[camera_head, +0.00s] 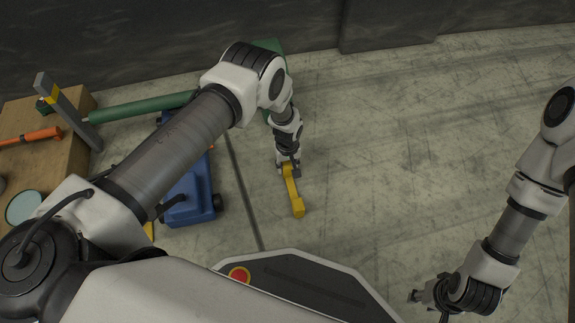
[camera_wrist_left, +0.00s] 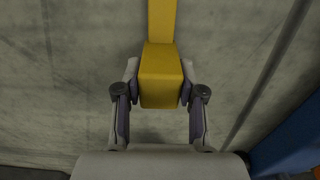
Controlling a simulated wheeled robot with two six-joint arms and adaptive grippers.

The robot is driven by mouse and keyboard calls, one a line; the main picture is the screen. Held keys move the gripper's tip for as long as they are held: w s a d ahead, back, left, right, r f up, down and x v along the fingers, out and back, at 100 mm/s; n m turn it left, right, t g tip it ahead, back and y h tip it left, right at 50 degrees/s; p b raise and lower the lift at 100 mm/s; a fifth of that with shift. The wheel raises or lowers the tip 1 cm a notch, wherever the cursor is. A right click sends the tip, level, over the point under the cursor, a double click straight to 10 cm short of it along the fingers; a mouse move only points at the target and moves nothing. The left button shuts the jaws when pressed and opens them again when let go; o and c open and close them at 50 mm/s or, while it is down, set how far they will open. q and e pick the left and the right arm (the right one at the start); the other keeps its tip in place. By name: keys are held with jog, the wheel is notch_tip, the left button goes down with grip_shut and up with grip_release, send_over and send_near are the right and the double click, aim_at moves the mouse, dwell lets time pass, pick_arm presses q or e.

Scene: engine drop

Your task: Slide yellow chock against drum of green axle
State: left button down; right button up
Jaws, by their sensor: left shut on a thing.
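In the left wrist view the fingers (camera_wrist_left: 160,80) flank a yellow block of the chock (camera_wrist_left: 161,60). A green bar (camera_head: 140,107), apparently the axle, runs behind my left arm. A green part (camera_head: 270,45) shows behind my arm's elbow; I cannot tell whether it is the drum. My right gripper (camera_head: 425,297) is away at the lower right, its jaws unclear.
A blue wheeled object (camera_head: 195,190) stands left of the chock, and blue also shows in the left wrist view (camera_wrist_left: 292,150). A wooden block (camera_head: 55,155) with an orange tool (camera_head: 35,136) is at left. The floor (camera_head: 390,160) to the right is clear.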

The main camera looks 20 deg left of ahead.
pick_arm(q)
jog(key=c, duration=0.6)
grip_release()
notch_tip(320, 180, up, 12)
